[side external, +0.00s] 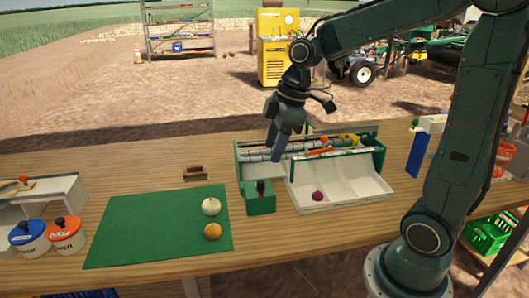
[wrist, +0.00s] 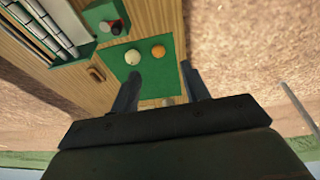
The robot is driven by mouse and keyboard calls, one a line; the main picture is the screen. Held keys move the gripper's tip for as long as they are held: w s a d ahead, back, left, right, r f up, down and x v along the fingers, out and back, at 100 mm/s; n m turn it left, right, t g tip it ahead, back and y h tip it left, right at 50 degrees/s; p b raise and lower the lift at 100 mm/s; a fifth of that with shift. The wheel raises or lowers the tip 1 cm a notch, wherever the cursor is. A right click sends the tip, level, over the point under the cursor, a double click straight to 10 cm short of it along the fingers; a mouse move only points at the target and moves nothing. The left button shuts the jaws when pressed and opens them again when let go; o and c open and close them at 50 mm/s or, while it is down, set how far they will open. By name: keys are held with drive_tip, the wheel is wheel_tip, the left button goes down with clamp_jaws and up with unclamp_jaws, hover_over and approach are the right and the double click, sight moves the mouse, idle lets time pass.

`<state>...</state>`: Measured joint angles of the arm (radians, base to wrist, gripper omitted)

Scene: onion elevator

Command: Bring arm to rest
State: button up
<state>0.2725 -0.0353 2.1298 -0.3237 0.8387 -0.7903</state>
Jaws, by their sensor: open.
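My gripper (side external: 281,143) hangs from my raised arm above the back of the green and white sorting machine (side external: 240,168). In the wrist view my gripper (wrist: 160,82) has its two fingers apart with nothing between them. A white onion (side external: 211,206) and an orange-yellow onion (side external: 212,231) lie on the green mat (side external: 150,228), clear of my gripper. Both also show in the wrist view, the white one (wrist: 133,57) left of the orange one (wrist: 158,51). A dark red onion (side external: 318,196) lies in the machine's white tray (side external: 345,184).
Two lidded tubs, one blue (side external: 28,237) and one orange (side external: 66,236), stand at the left of the table. A small wooden block (side external: 194,173) lies behind the mat. A blue and white upright part (side external: 418,152) stands right of the machine. The mat's left side is bare.

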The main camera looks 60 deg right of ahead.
drive_tip(key=s+a+r+m+t+h, duration=0.1)
drive_tip(key=s+m, duration=0.3)
drive_tip(key=s, duration=0.4)
drive_tip(key=s+a+r+m+t, duration=0.2)
drive_tip(key=s+m, duration=0.3)
drive_tip(key=s, duration=0.3)
drive_tip(key=shift+r+h, duration=0.4)
drive_tip(key=shift+r, duration=0.05)
